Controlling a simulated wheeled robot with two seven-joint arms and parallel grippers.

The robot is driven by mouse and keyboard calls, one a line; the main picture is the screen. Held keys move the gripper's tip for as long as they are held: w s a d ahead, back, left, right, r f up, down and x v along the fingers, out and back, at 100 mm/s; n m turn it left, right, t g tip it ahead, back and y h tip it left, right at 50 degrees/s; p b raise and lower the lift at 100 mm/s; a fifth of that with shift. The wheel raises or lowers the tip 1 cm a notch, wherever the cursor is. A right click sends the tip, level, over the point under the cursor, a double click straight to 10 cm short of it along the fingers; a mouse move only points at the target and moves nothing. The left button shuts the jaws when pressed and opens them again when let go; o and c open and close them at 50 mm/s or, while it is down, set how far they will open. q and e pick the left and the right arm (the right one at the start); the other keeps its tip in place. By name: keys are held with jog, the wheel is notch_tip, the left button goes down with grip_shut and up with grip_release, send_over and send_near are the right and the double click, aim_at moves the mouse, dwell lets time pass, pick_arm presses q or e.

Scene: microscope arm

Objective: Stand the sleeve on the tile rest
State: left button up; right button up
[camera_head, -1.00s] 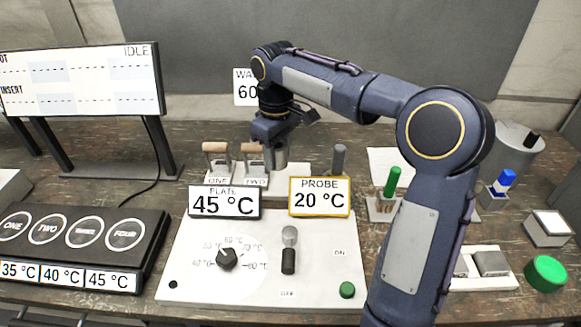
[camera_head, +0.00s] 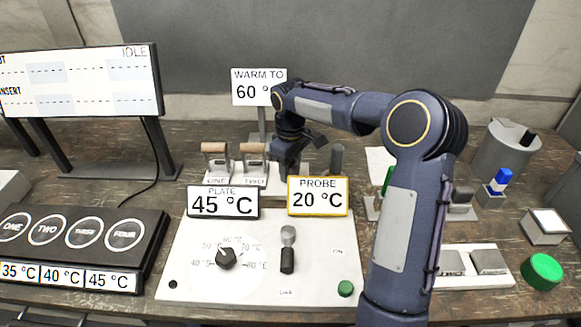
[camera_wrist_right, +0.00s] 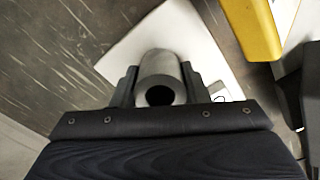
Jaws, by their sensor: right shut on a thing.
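My right gripper (camera_head: 287,170) is behind the plate and probe signs, pointing down. In the right wrist view the right gripper (camera_wrist_right: 159,88) is shut on a grey hollow cylinder, the sleeve (camera_wrist_right: 160,66), with its round dark opening facing the camera. A pale slab (camera_wrist_right: 205,50) lies beyond the sleeve; I cannot tell whether they touch. In the head view the sleeve is mostly hidden by the gripper and signs. A white base with grey square tiles (camera_head: 490,262) sits at the right; I cannot tell whether it is the tile rest. My left gripper is not in view.
The plate sign (camera_head: 223,201) and probe sign (camera_head: 318,196) stand close in front of the right gripper. Two wooden-topped handles (camera_head: 215,149) are to its left, a grey post (camera_head: 337,158) to its right. The warm-to sign (camera_head: 259,87) stands behind.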

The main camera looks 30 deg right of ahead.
jog(key=shift+f, duration=0.2)
jog(key=o, duration=1.3)
